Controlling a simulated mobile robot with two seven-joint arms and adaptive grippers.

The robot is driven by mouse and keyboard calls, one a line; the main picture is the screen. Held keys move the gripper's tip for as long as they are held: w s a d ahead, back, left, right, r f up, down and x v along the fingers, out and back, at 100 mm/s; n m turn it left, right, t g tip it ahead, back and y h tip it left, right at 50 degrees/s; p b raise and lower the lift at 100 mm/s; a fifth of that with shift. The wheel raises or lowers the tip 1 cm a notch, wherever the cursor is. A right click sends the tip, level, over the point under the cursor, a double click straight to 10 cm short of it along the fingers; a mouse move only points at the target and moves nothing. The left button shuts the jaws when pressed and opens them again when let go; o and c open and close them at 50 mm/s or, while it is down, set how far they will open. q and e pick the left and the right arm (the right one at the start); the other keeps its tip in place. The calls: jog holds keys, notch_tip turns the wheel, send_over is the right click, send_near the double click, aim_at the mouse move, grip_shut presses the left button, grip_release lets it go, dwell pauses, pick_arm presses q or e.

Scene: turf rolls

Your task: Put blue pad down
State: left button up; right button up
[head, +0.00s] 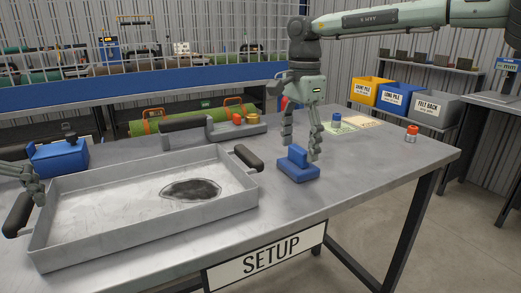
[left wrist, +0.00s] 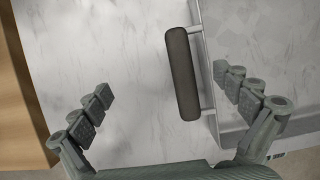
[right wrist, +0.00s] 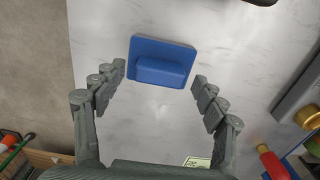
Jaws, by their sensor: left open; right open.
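The blue pad (head: 298,169) has a flat base with a raised block on top. It rests flat on the metal table, right of the grey tray. My right gripper (head: 301,148) is open and empty, pointing down just behind and above the pad. In the right wrist view the blue pad (right wrist: 161,62) lies on the table beyond the open fingertips (right wrist: 158,74), apart from them. My left gripper (head: 38,192) is partly cut off at the left edge of the head view. In the left wrist view it is open (left wrist: 163,82), with the tray's black handle (left wrist: 182,74) between its fingers, not gripped.
The grey tray (head: 140,231) has a dark patch (head: 190,189) on its floor and a second black handle (head: 246,157). A blue box (head: 60,160) stands behind it. A red-capped item (head: 411,134) stands at right. The table's front right is clear.

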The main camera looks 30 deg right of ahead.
aim_at(299, 148)
notch_tip(299, 148, up, 10)
jog(key=shift+r, duration=0.2)
dwell(0.3)
